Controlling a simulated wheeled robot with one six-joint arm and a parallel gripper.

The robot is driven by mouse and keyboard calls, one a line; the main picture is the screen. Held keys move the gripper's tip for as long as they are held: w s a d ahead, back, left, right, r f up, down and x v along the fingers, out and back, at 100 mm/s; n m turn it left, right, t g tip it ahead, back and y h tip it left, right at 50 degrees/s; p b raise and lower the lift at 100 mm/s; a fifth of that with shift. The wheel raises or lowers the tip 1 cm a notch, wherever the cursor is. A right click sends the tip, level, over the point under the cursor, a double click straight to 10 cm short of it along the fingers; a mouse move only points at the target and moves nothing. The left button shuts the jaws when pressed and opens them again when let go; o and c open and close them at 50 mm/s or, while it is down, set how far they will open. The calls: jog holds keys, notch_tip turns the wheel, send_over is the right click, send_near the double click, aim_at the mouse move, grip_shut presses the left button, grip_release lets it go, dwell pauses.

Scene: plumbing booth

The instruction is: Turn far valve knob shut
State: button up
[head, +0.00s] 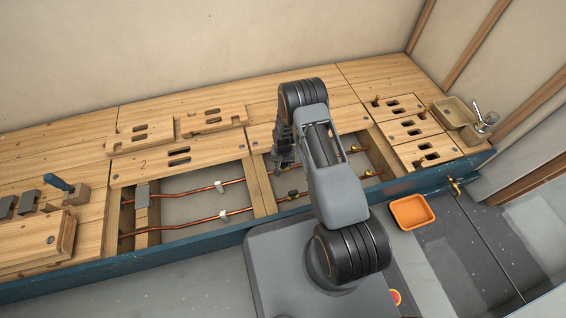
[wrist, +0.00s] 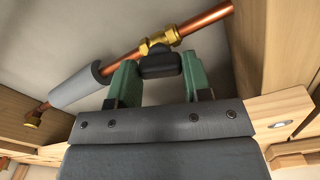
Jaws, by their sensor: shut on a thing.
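In the wrist view a black valve knob (wrist: 160,66) sits on a brass valve body (wrist: 158,40) on a copper pipe (wrist: 207,20). My gripper (wrist: 157,78) has its green fingers on either side of the knob and is shut on it. In the head view my gripper (head: 284,158) reaches down into the open right bay at the far pipe, and my arm hides the far valve there. A second dark knob (head: 293,194) shows on the near pipe in the same bay.
A grey sleeve (wrist: 79,88) wraps the pipe left of the valve. Wooden frame edges (wrist: 290,110) bound the bay. An orange tray (head: 412,212) stands to the right, and a small sink (head: 453,112) at the far right. Loose wooden panels (head: 140,136) lie on the left deck.

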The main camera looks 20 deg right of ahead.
jog(key=m, duration=1.3)
jog(key=shift+m, duration=0.4)
dwell(0.4)
jog(key=o, duration=0.9)
jog(key=shift+r, duration=0.1)
notch_tip(320, 180, up, 14)
jog(key=p, duration=0.6)
jog(key=shift+f, duration=0.2)
jog(key=shift+r, duration=0.1)
